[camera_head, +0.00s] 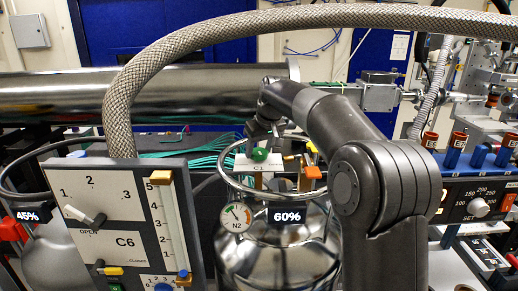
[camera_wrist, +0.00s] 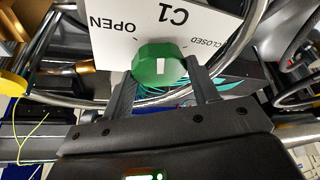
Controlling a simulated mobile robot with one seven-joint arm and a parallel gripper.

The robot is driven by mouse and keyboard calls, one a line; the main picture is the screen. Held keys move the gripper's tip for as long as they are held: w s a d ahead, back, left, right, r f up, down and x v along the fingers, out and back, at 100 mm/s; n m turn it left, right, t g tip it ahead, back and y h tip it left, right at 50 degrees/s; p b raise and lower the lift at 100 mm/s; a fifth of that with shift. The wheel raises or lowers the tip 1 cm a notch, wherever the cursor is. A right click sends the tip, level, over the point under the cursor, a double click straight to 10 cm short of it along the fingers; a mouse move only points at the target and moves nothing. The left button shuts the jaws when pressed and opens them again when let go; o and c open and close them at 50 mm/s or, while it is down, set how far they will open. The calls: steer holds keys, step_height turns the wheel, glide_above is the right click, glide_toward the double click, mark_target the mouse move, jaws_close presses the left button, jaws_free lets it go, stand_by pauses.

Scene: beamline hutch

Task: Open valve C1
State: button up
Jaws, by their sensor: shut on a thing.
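The valve C1 knob is green and faceted; it shows in the wrist view (camera_wrist: 158,62) and in the head view (camera_head: 260,155). It sits in front of a white C1 plate (camera_wrist: 205,25), which appears upside down in the wrist view, with OPEN on the left and CLOSED on the right. A short white mark shows on the knob's near side; which word it stands for I cannot tell. My gripper (camera_wrist: 162,76) is shut on the knob, one finger on each side. In the head view my gripper (camera_head: 262,137) comes down onto the knob from above, and my arm hides part of the area behind.
Below the knob stands a shiny steel vessel (camera_head: 270,255) with a ring rail, an N2 gauge (camera_head: 236,216) and a 60% display (camera_head: 287,216). A C6 panel (camera_head: 125,240) stands at left. A braided hose (camera_head: 200,38) arches overhead. A dial panel (camera_head: 478,200) is at right.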

steer(key=n, duration=0.2)
steer(key=n+g+y, duration=0.1)
steer(key=n, duration=0.1)
steer(key=shift+w+d+n, duration=0.1)
steer(key=shift+d+n, duration=0.05)
steer(key=shift+n, duration=0.15)
steer(key=shift+w+n+g+y, duration=0.1)
steer(key=shift+n+g+y, duration=0.5)
steer(key=shift+n, duration=1.2)
steer(key=shift+g, duration=0.3)
steer(key=o, duration=1)
steer(key=v, duration=1)
steer(key=shift+r, duration=0.4)
